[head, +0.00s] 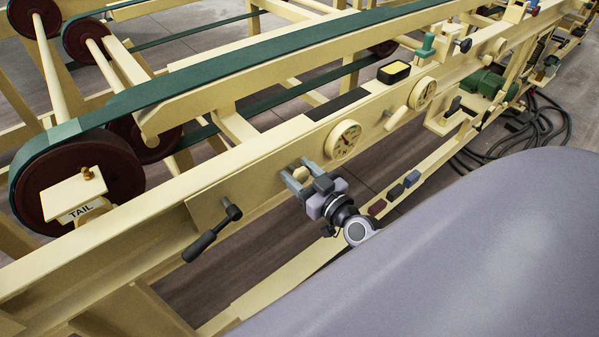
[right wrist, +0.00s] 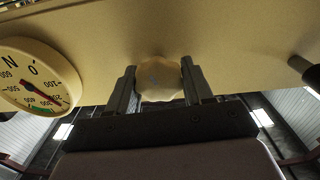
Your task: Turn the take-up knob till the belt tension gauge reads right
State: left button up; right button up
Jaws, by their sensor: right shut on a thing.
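The take-up knob (right wrist: 160,80) is a pale, rounded knob on the cream conveyor side rail. My right gripper (head: 298,177) is shut on it, with one finger on each side in the right wrist view. In the head view the fingers partly hide the knob. The round tension gauge (head: 344,139) sits on the rail just right of the knob. In the right wrist view the gauge (right wrist: 38,77) is at the left edge, partly cut off and tilted. Its dark red needle points to the lower right, near 200, beside the green band. My left gripper is out of view.
A crank with a black handle (head: 212,235) sticks out from the rail, left of my right gripper. A second dial (head: 422,94) and a yellow-and-black box (head: 394,72) are farther right. The green belt (head: 200,85) runs to the tail roller. Small coloured blocks (head: 395,192) lie on the lower beam.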

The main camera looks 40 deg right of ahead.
aim_at(304, 178)
jog(key=m, duration=0.4)
jog(key=shift+d, duration=0.1)
jog(key=m, duration=0.5)
jog(key=shift+d+f, duration=0.1)
jog(key=shift+m, duration=0.3)
jog(key=o, duration=1)
jog(key=shift+s, duration=0.1)
jog(key=shift+s+d, duration=0.15)
jog(key=shift+s, duration=1.6)
jog(key=shift+s+d, duration=0.15)
jog(key=shift+s, duration=1.6)
jog(key=shift+a, duration=0.1)
